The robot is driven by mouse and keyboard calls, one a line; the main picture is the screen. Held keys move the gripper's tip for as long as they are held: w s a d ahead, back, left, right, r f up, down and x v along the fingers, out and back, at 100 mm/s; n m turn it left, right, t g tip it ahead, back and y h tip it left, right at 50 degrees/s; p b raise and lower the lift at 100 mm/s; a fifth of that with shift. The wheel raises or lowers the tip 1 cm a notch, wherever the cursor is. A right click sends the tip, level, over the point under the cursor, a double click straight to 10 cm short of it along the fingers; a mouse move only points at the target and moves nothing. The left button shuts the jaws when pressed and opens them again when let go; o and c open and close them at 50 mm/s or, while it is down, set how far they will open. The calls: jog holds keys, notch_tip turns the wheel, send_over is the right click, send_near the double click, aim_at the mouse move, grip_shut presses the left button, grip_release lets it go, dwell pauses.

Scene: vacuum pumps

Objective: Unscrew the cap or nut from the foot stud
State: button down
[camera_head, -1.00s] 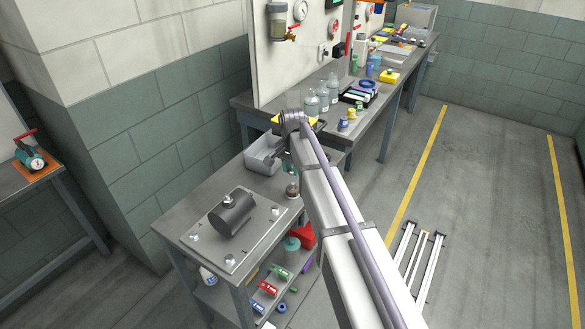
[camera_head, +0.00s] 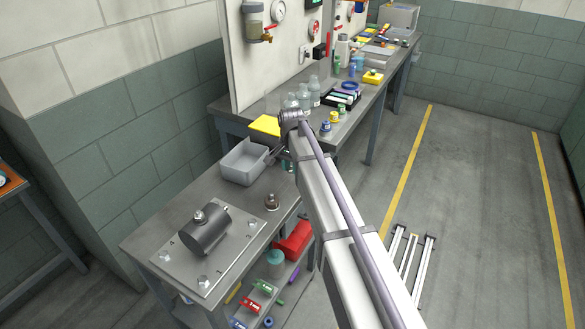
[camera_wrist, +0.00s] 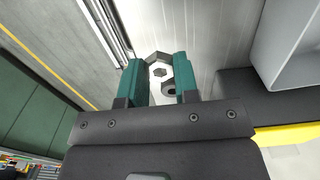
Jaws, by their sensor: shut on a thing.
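My gripper (camera_wrist: 160,68) is shut on a grey metal hex nut (camera_wrist: 157,58), which shows between its two green fingertips in the wrist view. A dark hole shows in the nut's middle. In the head view my gripper is mostly hidden behind my arm, at the right side of the grey bin (camera_head: 232,172). The dark cylindrical pump (camera_head: 205,230) sits on a metal plate (camera_head: 222,258) at the near end of the bench. Metal foot fasteners (camera_head: 203,282) show at the plate's visible corners. The corner behind the pump is hidden. My gripper is well away from the plate.
A small brown-grey round object (camera_head: 272,202) stands on the bench right of the plate. A yellow item (camera_head: 265,125) lies behind the bin. Bottles (camera_head: 304,96) stand on the bench beyond. Coloured parts lie on the shelf below.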

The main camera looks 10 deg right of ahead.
aim_at(291, 187)
jog(key=shift+s+a+r, duration=0.15)
jog(key=shift+s+a, duration=0.05)
notch_tip(291, 187, down, 5)
jog(key=b, duration=0.5)
jog(key=shift+w, duration=0.1)
jog(key=shift+f+b, duration=0.8)
jog(key=shift+f, duration=0.1)
jog(key=shift+f, duration=0.25)
jog(key=c, duration=0.8)
grip_release()
jog(key=shift+r, duration=0.1)
notch_tip(291, 187, up, 11)
jog(key=p, duration=1)
